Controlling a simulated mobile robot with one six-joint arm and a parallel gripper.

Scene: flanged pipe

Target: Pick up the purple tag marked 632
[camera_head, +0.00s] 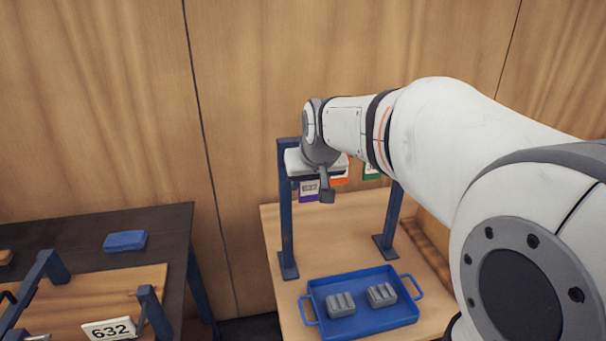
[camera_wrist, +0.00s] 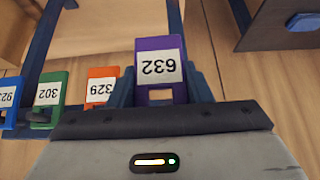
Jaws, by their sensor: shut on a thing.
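The purple tag (camera_wrist: 160,55) carries a white label reading 632, upside down in the wrist view. It sits between the two dark blue fingers of my gripper (camera_wrist: 161,92), which is shut on it. In the head view, the purple tag (camera_head: 308,197) shows just below my wrist, in front of the wooden wall, with its label too small to read.
A blue rack (camera_head: 285,215) stands behind a blue tray (camera_head: 345,291) with two grey blocks. A white 632 plate (camera_head: 112,329) is at lower left.

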